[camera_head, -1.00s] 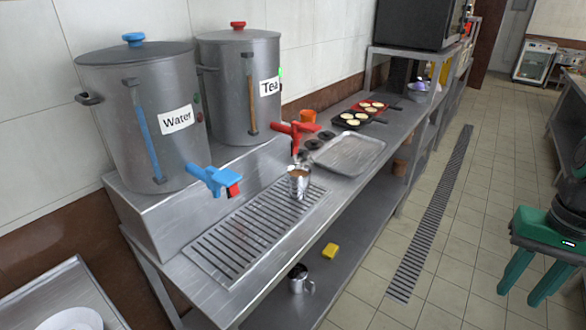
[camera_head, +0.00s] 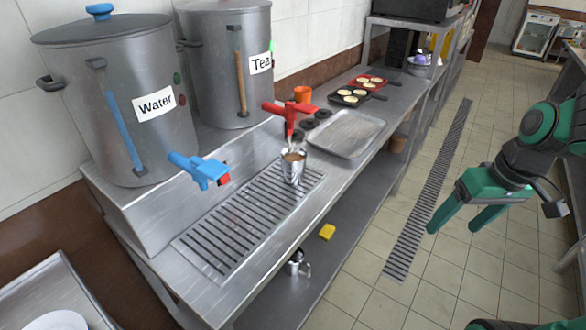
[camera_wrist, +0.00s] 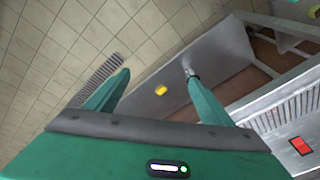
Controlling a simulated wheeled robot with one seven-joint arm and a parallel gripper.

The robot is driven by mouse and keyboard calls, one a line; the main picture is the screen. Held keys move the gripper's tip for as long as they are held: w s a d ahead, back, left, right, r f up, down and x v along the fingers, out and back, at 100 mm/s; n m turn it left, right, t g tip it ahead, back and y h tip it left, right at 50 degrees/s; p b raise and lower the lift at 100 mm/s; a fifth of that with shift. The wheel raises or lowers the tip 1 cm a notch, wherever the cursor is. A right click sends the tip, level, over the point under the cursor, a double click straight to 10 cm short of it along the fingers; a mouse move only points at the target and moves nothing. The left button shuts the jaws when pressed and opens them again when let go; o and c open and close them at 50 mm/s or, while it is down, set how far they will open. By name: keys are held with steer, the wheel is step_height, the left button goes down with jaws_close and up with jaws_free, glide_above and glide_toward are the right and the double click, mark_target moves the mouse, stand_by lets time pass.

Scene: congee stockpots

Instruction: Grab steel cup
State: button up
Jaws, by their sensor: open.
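In the head view a steel cup (camera_head: 292,170) with brown liquid in it stands upright on the slotted drip tray (camera_head: 238,226), under the red tap (camera_head: 289,113) of the Tea pot. A second steel cup (camera_head: 297,264) with a handle is on the lower shelf, partly hidden by the counter edge. My gripper (camera_head: 455,225) is open and empty over the floor, right of the counter and apart from both cups. In the wrist view my gripper (camera_wrist: 158,77) points toward the lower shelf. A small metallic shape by the right fingertip may be the shelf cup.
Water (camera_head: 120,110) and Tea (camera_head: 226,65) stockpots stand on a raised steel step. A blue tap (camera_head: 199,170) juts over the drip tray. A steel tray (camera_head: 346,134) lies on the counter. A yellow sponge (camera_head: 327,232) is on the lower shelf. The tiled floor is clear.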

steer(key=w+a+f+n+t+y, duration=0.2)
steer(key=w+a+n+y, duration=0.2)
steer(key=w+a+n, duration=0.55)
steer(key=n+t+y, duration=0.2)
steer(key=y, duration=0.4)
glide_toward(305, 160)
steer(key=a+f, duration=0.2)
steer(key=shift+t, duration=0.3)
steer(key=x, duration=0.5)
steer(key=shift+w+r, duration=0.35)
steer(key=shift+w+x, duration=0.2)
steer(key=shift+x, duration=3.05)
steer(key=shift+d, duration=0.1)
steer(key=shift+c, duration=0.3)
steer(key=c, duration=1.3)
steer(key=shift+c, duration=0.2)
steer(key=shift+r, duration=0.2)
